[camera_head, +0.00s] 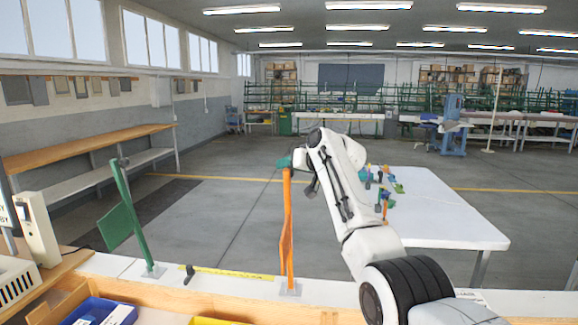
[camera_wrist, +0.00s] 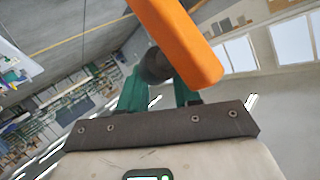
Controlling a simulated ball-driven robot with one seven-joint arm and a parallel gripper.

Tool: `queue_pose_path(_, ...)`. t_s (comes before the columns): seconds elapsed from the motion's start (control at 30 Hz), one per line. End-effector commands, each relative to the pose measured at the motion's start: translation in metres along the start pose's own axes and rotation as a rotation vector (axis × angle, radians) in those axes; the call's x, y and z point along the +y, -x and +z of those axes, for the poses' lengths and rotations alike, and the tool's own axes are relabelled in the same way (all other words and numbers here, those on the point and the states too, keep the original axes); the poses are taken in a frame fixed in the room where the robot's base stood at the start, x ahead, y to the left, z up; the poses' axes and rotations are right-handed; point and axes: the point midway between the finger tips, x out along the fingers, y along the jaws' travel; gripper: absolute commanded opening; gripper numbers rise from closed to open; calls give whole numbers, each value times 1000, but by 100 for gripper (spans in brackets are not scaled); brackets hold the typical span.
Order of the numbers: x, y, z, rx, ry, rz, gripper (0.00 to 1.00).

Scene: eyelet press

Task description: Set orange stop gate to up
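The orange stop gate (camera_head: 287,235) is an upright orange bar with a narrow plate. It rises from a small light base (camera_head: 290,290) on the front ledge. My gripper (camera_head: 284,163) is at the top end of the bar, with teal fingers. In the wrist view the orange bar (camera_wrist: 180,38) crosses the top. A dark round knob (camera_wrist: 155,64) at its end sits between the teal fingertips of my gripper (camera_wrist: 158,85), which appear closed against it. In the head view this knob is hidden by my gripper.
A green gate (camera_head: 131,215) leans left on the same ledge, with a dark knob on top. A small dark knob (camera_head: 189,272) stands between the gates. A blue bin (camera_head: 100,312) is at front left. A white table (camera_head: 440,205) with coloured parts stands behind my arm.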

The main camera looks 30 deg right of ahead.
Motion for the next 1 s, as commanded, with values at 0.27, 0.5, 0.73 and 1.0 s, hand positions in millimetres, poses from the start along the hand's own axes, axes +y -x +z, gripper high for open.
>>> queue_pose_path(0.27,9,-6,22,-38,-9,9,55)
queue_pose_path(0.5,8,-7,22,-38,-9,8,55)
queue_pose_path(0.73,8,-7,22,-38,-9,7,55)
queue_pose_path(1.0,8,0,21,-35,-8,6,55)
